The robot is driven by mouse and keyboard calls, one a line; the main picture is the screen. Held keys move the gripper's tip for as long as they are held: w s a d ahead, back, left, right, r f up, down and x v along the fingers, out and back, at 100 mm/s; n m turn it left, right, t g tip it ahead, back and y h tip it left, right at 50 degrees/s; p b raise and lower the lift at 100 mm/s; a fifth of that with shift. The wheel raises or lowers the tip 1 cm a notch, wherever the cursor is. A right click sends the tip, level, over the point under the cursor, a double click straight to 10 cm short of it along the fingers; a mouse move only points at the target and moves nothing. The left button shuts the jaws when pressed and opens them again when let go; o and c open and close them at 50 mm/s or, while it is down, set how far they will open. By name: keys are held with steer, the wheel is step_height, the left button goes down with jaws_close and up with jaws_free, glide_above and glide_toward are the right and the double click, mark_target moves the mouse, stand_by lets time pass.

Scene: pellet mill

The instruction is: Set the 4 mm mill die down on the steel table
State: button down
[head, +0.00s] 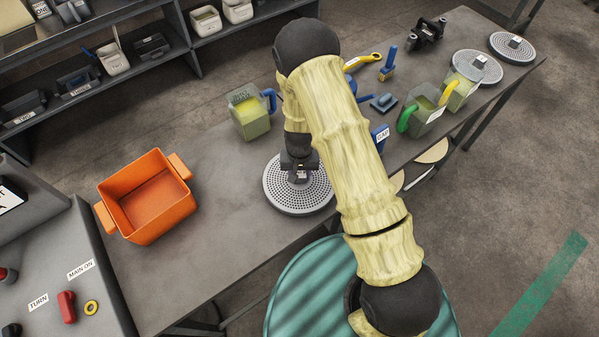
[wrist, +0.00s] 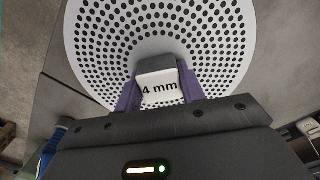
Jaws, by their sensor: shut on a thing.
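The 4 mm mill die is a pale round plate full of small holes; in the head view the die (head: 285,200) is at the middle of the steel table (head: 225,225), near its front edge. In the wrist view the die (wrist: 205,30) fills the upper middle, and its raised block reads "4 mm". My gripper (head: 298,176) is above the die's centre. In the wrist view the purple fingers of my gripper (wrist: 160,92) are shut on that block from both sides. I cannot tell whether the die touches the table or hangs just above it.
An orange bin (head: 150,205) stands to the left of the die. A jug with a blue handle (head: 249,112) stands close behind it. To the right are a jug with a green handle (head: 420,118), brushes, and two other dies (head: 478,67) (head: 512,47). Bare tabletop lies between bin and die.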

steer(key=shift+w+f+b, duration=0.1)
steer(key=shift+f+b, duration=0.55)
stand_by(0.8)
steer(key=c, duration=0.9)
jaws_free()
steer(key=shift+c, duration=0.2)
steer(key=o, duration=0.5)
steer(key=shift+s+f, duration=0.15)
steer(key=shift+s, duration=0.05)
steer(key=o, duration=0.4)
steer(key=shift+o, duration=0.2)
steer(key=shift+r+p, duration=3.1)
steer(key=shift+r, duration=1.5)
